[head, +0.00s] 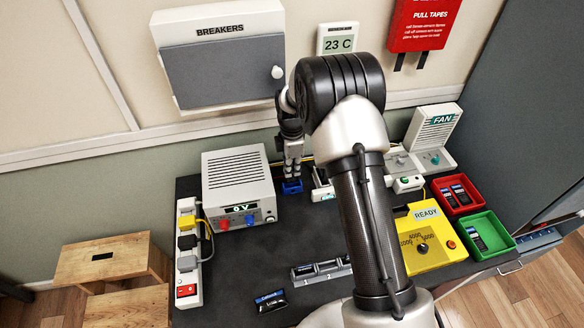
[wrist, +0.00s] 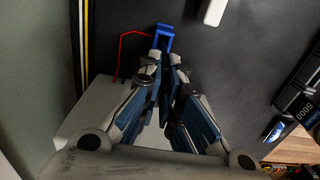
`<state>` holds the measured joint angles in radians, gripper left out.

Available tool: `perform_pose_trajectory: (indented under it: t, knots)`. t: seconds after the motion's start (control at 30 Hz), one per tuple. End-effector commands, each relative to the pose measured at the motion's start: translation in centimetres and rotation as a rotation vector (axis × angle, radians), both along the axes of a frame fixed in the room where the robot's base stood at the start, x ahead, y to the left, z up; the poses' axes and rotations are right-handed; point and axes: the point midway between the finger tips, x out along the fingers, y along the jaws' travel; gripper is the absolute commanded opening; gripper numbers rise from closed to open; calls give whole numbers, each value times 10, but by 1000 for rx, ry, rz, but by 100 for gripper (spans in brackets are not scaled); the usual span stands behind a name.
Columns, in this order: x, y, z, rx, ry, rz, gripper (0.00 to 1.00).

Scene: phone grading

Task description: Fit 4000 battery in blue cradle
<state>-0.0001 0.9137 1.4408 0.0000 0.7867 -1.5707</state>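The blue cradle (head: 292,187) stands on the dark bench right of the power supply; it also shows as a blue bracket at the top of the wrist view (wrist: 166,29). My gripper (head: 293,160) points down just above it. In the wrist view the fingertips (wrist: 164,63) are close together around a thin dark slab, seen edge-on, whose end is at the cradle. It looks like a battery; its label is hidden, and I cannot tell how deep it sits. Another battery (head: 271,301), black with a blue stripe, lies at the bench's front; the wrist view shows 5000 on it (wrist: 297,103).
The power supply (head: 239,187) stands close left of the cradle. A numbered grey rack (head: 320,270) is at the front middle. The yellow READY tester (head: 425,243), red bin (head: 475,209) and green bin (head: 503,248) are at right. The bench's middle left is clear.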

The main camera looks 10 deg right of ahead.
Motion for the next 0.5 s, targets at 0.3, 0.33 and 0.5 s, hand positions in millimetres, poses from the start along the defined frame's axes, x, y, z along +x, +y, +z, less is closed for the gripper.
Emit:
perform_pose_trajectory:
  t: [0.3,0.33,0.5]
  knots:
    - [0,0,-2,0,0,0,0]
    - [0,0,-3,0,0,0,0]
    - [0,0,-8,0,0,0,0]
